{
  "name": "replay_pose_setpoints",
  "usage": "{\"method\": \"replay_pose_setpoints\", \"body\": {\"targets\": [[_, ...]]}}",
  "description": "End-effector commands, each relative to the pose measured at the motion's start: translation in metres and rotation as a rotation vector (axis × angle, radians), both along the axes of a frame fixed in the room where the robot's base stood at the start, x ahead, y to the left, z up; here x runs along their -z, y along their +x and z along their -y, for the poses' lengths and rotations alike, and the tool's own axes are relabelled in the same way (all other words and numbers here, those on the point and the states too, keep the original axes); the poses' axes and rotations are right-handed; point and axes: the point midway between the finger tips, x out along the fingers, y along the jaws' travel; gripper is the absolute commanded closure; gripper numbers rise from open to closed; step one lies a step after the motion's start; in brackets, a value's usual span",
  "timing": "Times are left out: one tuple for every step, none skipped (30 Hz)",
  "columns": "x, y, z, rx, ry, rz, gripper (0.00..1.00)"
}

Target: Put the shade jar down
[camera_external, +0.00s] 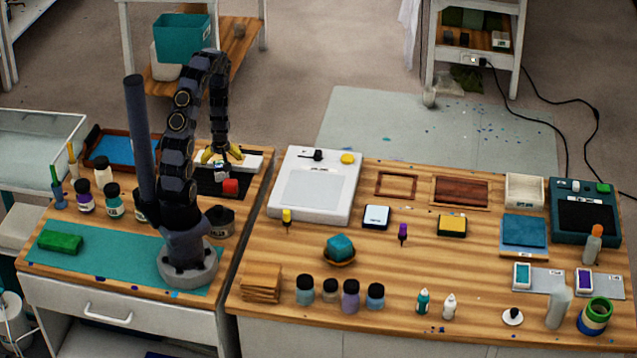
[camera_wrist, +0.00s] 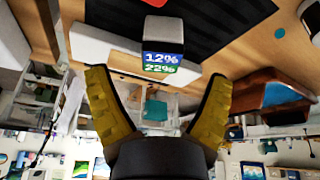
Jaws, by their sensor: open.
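My gripper (camera_external: 222,153) has yellow fingers and hangs over the back of the left bench. In the wrist view its two fingers (camera_wrist: 160,98) stand wide apart with nothing held between them. Just beyond them is a small white block with a display (camera_wrist: 163,50) reading 12% and 22%; it also shows below the gripper in the external view (camera_external: 221,173). Small jars stand at the left: a white-capped jar (camera_external: 102,171), a purple jar (camera_external: 84,197) and a teal jar (camera_external: 114,203). Another is partly hidden by my arm. I cannot tell which is the shade jar.
A black mat (camera_external: 199,184) with a red object (camera_external: 231,187) lies below my gripper. A dark pot (camera_external: 220,221) stands right of my base. A green block (camera_external: 60,242) lies on the teal mat (camera_external: 105,262). The right bench holds a white scale-like device (camera_external: 329,204) and several jars.

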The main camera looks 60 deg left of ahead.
Motion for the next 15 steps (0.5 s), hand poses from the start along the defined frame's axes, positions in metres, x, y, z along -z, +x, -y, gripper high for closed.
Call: {"method": "replay_pose_setpoints", "body": {"targets": [[0.004,0.000,-0.001,0.000,-0.001,0.000,0.18],[0.006,0.001,-0.002,0.000,-0.001,0.000,0.18],[0.007,0.001,-0.003,0.001,0.000,0.000,0.18],[0.009,0.001,-0.003,0.001,0.000,0.000,0.18],[0.010,0.001,-0.003,0.001,0.000,0.000,0.18],[0.013,0.001,-0.004,0.001,0.000,0.000,0.18],[0.016,0.001,-0.005,0.001,-0.001,-0.001,0.18],[0.019,0.001,-0.006,0.001,0.000,0.000,0.18],[0.024,0.002,-0.008,0.000,0.000,0.000,0.18],[0.027,0.002,-0.009,0.000,0.000,0.001,0.18],[0.032,0.002,-0.010,0.000,-0.002,-0.001,0.18],[0.038,0.001,-0.011,0.000,-0.004,-0.002,0.18],[0.042,0.002,-0.012,0.001,-0.004,-0.003,0.18],[0.045,0.003,-0.014,0.001,-0.004,-0.003,0.18],[0.049,0.004,-0.015,0.001,-0.004,-0.002,0.18]]}}
